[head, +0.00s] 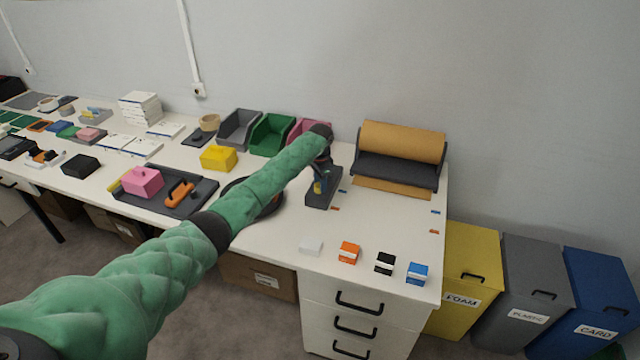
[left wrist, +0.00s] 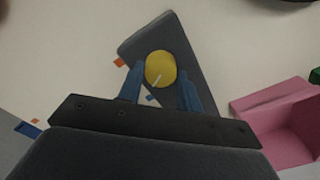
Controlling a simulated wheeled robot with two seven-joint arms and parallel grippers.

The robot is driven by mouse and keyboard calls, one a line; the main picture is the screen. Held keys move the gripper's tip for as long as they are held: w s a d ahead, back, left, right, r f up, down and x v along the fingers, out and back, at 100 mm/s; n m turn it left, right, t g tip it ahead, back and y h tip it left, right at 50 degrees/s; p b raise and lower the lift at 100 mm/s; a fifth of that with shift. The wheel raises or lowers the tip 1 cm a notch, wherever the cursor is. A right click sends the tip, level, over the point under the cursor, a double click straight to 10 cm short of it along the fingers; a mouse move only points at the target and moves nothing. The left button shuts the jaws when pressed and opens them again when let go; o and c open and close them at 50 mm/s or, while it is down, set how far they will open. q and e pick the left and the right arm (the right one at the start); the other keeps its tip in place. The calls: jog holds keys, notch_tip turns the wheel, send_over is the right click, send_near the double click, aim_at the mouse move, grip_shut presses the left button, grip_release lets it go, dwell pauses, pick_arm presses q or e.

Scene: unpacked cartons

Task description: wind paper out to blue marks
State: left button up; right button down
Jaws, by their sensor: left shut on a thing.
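A brown paper roll (head: 402,138) sits in a dark dispenser (head: 396,171) at the desk's back right. A short strip of paper (head: 392,187) lies flat in front of it. Blue marks lie on the desk at left (head: 343,191) and right (head: 435,212), beyond the strip's front edge. Orange marks lie nearer, at left (head: 335,208) and right (head: 434,232). My left gripper (head: 319,182) is shut on a yellow knob (left wrist: 160,69) with a white line, on a dark grey control box (head: 322,201). My right gripper is not in view.
Small white, orange (head: 349,252), black (head: 385,262) and blue (head: 417,273) boxes line the front edge. Grey, green (head: 272,136) and pink bins stand behind my left arm. A dark tray (head: 166,205) is at left. The desk before the paper is clear.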

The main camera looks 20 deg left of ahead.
pick_arm(q)
jog(key=shift+m, duration=1)
jog(key=m+b, duration=0.1)
jog(key=m, duration=0.1)
jog(key=shift+m, duration=0.8)
jog(key=m, duration=0.2)
jog(key=shift+m+b, duration=0.3)
jog(key=shift+b, duration=0.1)
jog(key=shift+s+r+m, duration=0.1)
jog(key=shift+m, duration=0.9)
jog(key=shift+m+b, duration=0.45)
jog(key=shift+m, duration=0.35)
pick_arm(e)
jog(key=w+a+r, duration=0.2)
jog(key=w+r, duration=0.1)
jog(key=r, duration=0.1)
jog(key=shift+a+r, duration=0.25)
pick_arm(q)
jog(key=shift+r, duration=0.1)
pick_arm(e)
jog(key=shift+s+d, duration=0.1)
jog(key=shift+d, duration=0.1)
